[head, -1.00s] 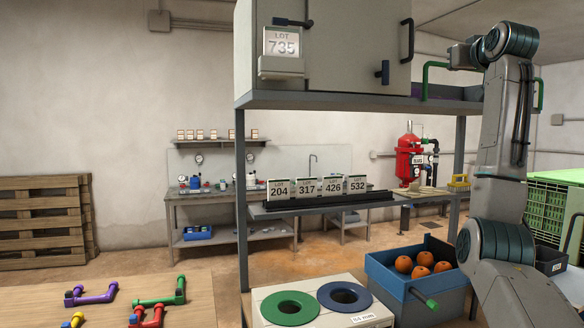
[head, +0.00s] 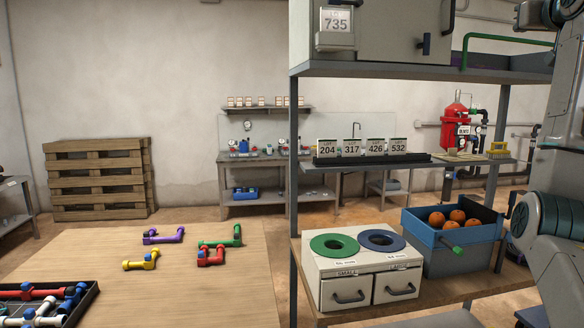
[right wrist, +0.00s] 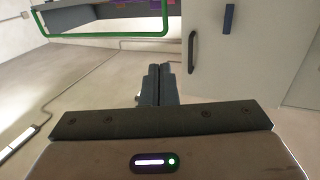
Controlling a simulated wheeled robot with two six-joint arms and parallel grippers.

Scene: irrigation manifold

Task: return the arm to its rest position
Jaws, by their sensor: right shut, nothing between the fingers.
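My right arm shows at the right edge of the head view, raised and bent; its gripper is outside that view. In the right wrist view my right gripper (right wrist: 157,85) has its two fingers together with nothing between them. Beyond the fingers are a light cabinet door with a dark handle (right wrist: 193,52) and a shelf underside with a green rail (right wrist: 105,36). The fingers appear apart from both. My left gripper is in neither view.
A rack with a grey cabinet (head: 385,32) stands at the right, with lot cards (head: 362,147) on its middle shelf. Below are a two-hole drawer box (head: 345,268) and a blue crate (head: 455,262) of oranges. A wooden table (head: 200,290) with coloured pipes is at left.

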